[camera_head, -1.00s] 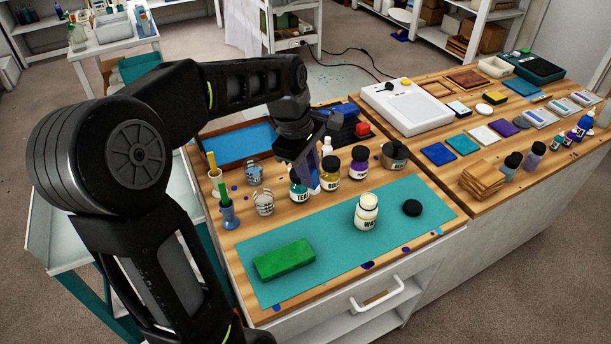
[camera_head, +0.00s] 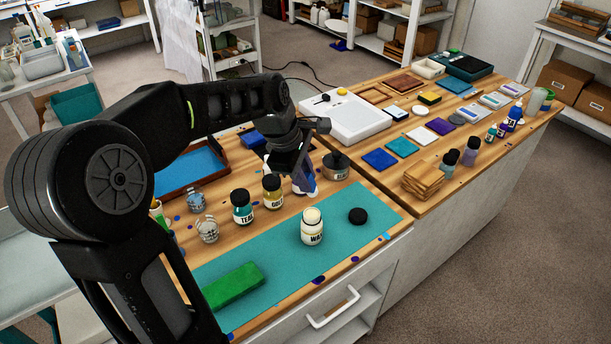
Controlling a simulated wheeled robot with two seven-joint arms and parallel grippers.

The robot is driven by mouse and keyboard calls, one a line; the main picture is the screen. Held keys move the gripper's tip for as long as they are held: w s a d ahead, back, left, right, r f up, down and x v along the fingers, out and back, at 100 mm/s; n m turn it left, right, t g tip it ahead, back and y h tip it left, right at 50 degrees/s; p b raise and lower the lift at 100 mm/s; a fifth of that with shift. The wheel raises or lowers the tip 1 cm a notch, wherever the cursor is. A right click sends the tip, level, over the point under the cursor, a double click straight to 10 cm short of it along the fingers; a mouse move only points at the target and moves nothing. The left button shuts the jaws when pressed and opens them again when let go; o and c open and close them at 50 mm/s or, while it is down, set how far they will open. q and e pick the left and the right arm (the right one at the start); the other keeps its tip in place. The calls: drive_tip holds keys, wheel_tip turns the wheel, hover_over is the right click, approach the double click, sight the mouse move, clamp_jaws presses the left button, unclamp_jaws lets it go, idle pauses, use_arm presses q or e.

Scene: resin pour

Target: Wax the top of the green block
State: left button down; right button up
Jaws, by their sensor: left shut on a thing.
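The green block (camera_head: 232,288) lies flat on the teal mat (camera_head: 283,262), near its left end; my left arm hides the mat's left edge. The white wax jar (camera_head: 312,232) stands upright and open on the mat, with pale wax showing at its mouth. A round black lid (camera_head: 357,216) lies to its right. My left gripper (camera_head: 303,184) is behind the wax jar, apart from it and from the block. It is shut on a small bluish-violet thing (camera_head: 307,182), whose shape is partly hidden. My right gripper is not in view.
A teal jar (camera_head: 242,207) and a gold jar (camera_head: 272,191) stand left of the gripper. A grey tin (camera_head: 336,166) stands behind it to the right. Stacked wooden pieces (camera_head: 424,180) and bottles occupy the right table. The mat between block and wax jar is clear.

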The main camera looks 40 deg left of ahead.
use_arm(q)
drive_tip(key=shift+f+b, duration=2)
drive_tip(key=shift+f, duration=0.8)
drive_tip(key=shift+f+b, duration=0.5)
drive_tip(key=shift+f, duration=0.2)
drive_tip(key=shift+r+p, duration=2.9)
drive_tip(key=shift+r, duration=0.7)
